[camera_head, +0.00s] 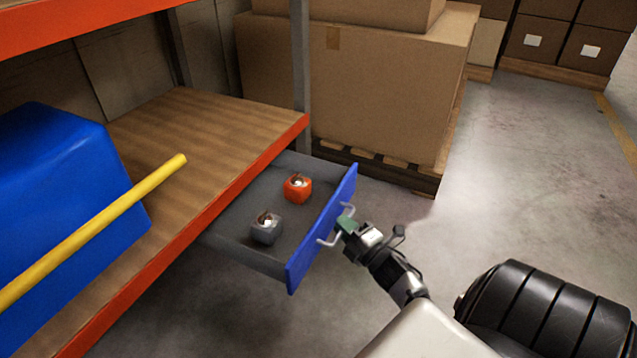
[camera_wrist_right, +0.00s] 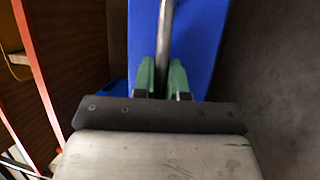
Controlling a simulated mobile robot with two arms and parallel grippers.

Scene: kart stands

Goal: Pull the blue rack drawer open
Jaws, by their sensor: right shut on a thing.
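The rack drawer has a blue front (camera_head: 320,230) and a grey tray (camera_head: 240,252), and it stands pulled out from under the rack's wooden shelf. My right gripper (camera_head: 345,224) is at the drawer's metal handle (camera_head: 327,241). In the right wrist view the green fingers of my right gripper (camera_wrist_right: 161,78) are shut on the handle (camera_wrist_right: 165,35), with the blue front (camera_wrist_right: 205,40) behind it. An orange item (camera_head: 297,188) and a dark grey item (camera_head: 266,228) lie inside the drawer. My left gripper is not in view.
The rack's shelf (camera_head: 185,125) with orange beams holds a large blue box (camera_head: 60,185); a yellow bar (camera_head: 110,215) crosses in front. Cardboard boxes (camera_head: 350,90) on a pallet stand behind the drawer. A stack of black tyres (camera_head: 550,312) is at lower right.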

